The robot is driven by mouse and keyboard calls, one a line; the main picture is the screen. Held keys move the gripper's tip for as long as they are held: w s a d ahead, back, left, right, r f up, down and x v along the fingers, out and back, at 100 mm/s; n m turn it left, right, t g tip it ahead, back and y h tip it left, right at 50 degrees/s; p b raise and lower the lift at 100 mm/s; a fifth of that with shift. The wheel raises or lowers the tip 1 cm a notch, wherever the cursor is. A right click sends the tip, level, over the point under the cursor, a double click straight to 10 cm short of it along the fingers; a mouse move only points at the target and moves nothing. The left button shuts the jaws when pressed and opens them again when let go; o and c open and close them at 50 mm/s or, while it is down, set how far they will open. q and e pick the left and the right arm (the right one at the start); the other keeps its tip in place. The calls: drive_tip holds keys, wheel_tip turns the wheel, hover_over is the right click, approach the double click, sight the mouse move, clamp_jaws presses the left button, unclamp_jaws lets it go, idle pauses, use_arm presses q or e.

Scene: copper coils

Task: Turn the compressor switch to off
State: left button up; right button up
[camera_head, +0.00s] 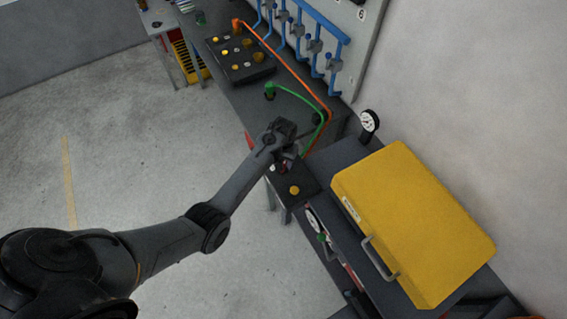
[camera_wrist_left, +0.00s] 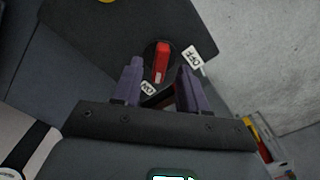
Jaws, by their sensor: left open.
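The compressor switch is a red handle (camera_wrist_left: 161,62) on a dark round base, set in a dark control box (camera_head: 308,198). In the left wrist view, a white OFF label (camera_wrist_left: 194,60) is to its right and a white ON label (camera_wrist_left: 148,88) is below left. The handle's lower end is close to the ON label. My left gripper (camera_wrist_left: 160,69) is open, with its two purple fingers on either side of the handle in the picture; contact cannot be told. In the head view, my left gripper (camera_head: 288,153) is over the box and mostly hides the switch. My right gripper is not in view.
A yellow button (camera_head: 294,190) sits on the same box. A large yellow case (camera_head: 415,220) with a grey handle stands to the right, beside a gauge (camera_head: 368,121). Green (camera_head: 302,97) and orange (camera_head: 290,66) hoses run behind the gripper. Open floor lies left.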

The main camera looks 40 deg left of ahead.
use_arm(q)
drive_tip(key=shift+f, duration=0.9)
clamp_jaws()
